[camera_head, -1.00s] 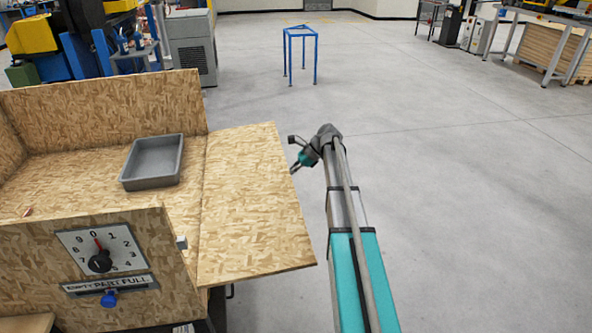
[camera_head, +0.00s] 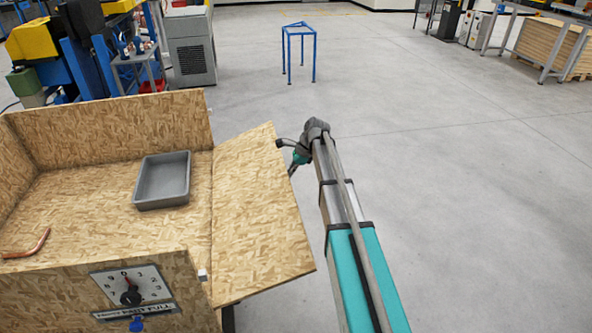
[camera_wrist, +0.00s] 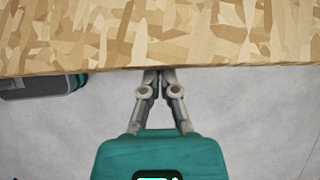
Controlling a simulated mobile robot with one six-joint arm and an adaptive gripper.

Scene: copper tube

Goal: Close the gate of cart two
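The cart (camera_head: 110,115) is a chipboard box at the left of the head view; no cart number is readable. Its gate (camera_head: 258,215) is the chipboard panel on the right side, swung outward and slanting up from its lower hinge edge. My gripper (camera_head: 292,170) is beside the gate's outer edge, toward the far corner. In the wrist view the gate (camera_wrist: 160,35) fills the top, and my gripper (camera_wrist: 159,74) has its fingers drawn together at the gate's edge. The fingertips are partly hidden there, and contact is hard to tell. Nothing shows held between them.
A grey tray (camera_head: 163,181) and a bent copper tube (camera_head: 28,246) lie inside the cart. A dial (camera_head: 131,286) is on its front wall. A blue stand (camera_head: 299,52) is far behind.

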